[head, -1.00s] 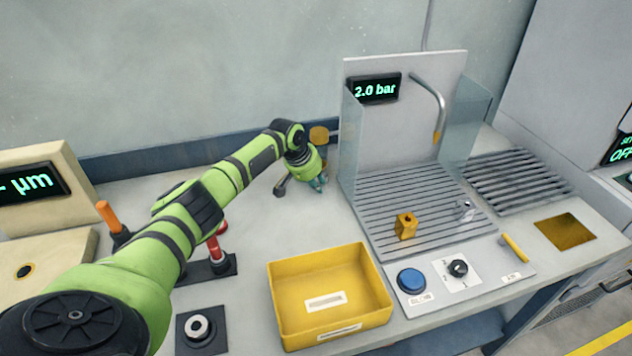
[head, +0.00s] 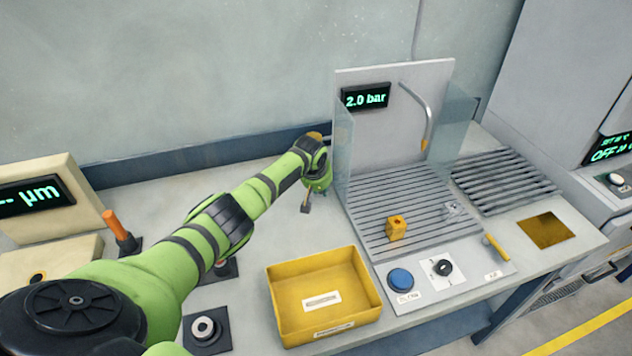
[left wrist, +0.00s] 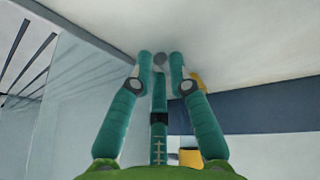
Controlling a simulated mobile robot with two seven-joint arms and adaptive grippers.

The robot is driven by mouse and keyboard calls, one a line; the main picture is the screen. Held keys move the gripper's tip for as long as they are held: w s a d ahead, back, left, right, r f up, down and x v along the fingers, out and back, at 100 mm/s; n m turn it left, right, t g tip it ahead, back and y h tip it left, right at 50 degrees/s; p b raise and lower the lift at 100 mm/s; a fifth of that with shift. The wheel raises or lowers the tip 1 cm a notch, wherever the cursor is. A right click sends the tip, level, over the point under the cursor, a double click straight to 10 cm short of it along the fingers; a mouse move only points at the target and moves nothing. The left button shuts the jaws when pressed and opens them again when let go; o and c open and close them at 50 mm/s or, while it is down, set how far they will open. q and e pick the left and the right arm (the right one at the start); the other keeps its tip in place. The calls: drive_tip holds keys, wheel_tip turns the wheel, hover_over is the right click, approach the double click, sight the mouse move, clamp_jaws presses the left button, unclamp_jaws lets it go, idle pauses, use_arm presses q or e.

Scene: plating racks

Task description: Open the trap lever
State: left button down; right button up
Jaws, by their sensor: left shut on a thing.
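My left gripper (head: 321,190) is at the back of the bench, just left of the clear side panel of the slatted booth. The rest of the lever cannot be made out. A yellow cylinder (left wrist: 190,157) and another yellow part (left wrist: 197,82) show just beyond the fingers. A brownish-yellow round part (head: 314,136) shows behind my wrist in the head view.
The booth's back panel (head: 390,130) carries a 2.0 bar display and a bent nozzle. A yellow block (head: 396,228) stands on the slatted floor. A yellow bin (head: 372,308), blue button (head: 400,279) and yellow-handled lever (head: 496,247) are in front. An orange handle (head: 115,226) stands left.

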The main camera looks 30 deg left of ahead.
use_arm(q)
drive_tip(key=shift+d+f+n+y, duration=0.3)
drive_tip(key=shift+d+f+n, duration=0.1)
drive_tip(key=shift+n, duration=0.5)
drive_tip(key=c, duration=1.3)
unclamp_jaws()
drive_tip(key=shift+d+r, duration=0.1)
drive_tip(key=shift+o, duration=0.2)
drive_tip(key=shift+w+r, duration=0.15)
drive_tip(key=shift+w, duration=0.05)
drive_tip(key=v, duration=1.2)
drive_tip(key=shift+w+d, duration=0.1)
